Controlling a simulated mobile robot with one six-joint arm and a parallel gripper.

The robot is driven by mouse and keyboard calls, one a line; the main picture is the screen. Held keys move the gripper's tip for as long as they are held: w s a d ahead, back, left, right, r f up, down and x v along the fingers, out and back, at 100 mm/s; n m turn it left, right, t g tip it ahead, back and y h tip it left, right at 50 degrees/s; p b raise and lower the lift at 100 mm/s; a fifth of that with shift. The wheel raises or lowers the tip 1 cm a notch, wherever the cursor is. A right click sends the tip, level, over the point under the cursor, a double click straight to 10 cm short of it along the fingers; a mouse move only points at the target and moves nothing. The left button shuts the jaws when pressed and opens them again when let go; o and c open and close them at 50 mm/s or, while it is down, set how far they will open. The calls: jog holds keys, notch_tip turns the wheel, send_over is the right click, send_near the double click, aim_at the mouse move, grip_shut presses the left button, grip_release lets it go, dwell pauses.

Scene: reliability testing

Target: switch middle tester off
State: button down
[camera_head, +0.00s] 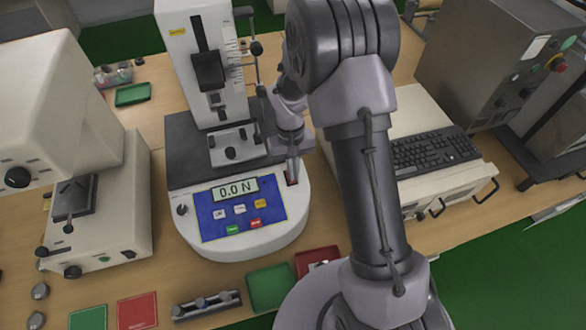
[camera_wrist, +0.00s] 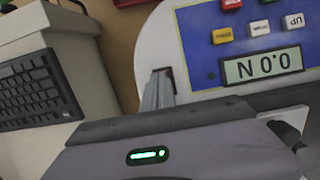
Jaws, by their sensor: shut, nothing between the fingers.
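The middle tester (camera_head: 275,235) is a white machine with a blue panel and a display (camera_head: 235,189) reading 0.0 N. The display also shows, upside down, in the wrist view (camera_wrist: 262,66). A small red switch (camera_head: 291,182) sits on the base right of the panel; its red edge shows in the wrist view (camera_wrist: 168,72). My gripper (camera_head: 293,178) is shut and empty, pointing down with its tips at the switch. In the wrist view my fingers (camera_wrist: 158,88) cover most of the switch. I cannot tell whether they touch it.
Another tester (camera_head: 130,215) stands at left. A keyboard (camera_head: 435,148) and a grey cabinet (camera_head: 470,60) are at right. Green (camera_head: 270,287) and red (camera_head: 315,260) trays lie in front of the middle tester. The tester's column (camera_head: 205,60) rises behind the panel.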

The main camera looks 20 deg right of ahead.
jog(key=f+b, duration=0.1)
jog(key=b, duration=0.1)
jog(key=s+t+b, duration=0.1)
jog(key=b, duration=0.1)
jog(key=shift+f+t+b, duration=0.3)
jog(key=shift+f+b, duration=0.1)
jog(key=shift+s+t+b, duration=0.2)
jog(key=shift+t+b, duration=0.2)
jog(key=shift+b, duration=0.25)
jog(key=shift+s+r+p, duration=0.1)
jog(key=shift+r+p, duration=0.3)
jog(key=shift+p, duration=0.05)
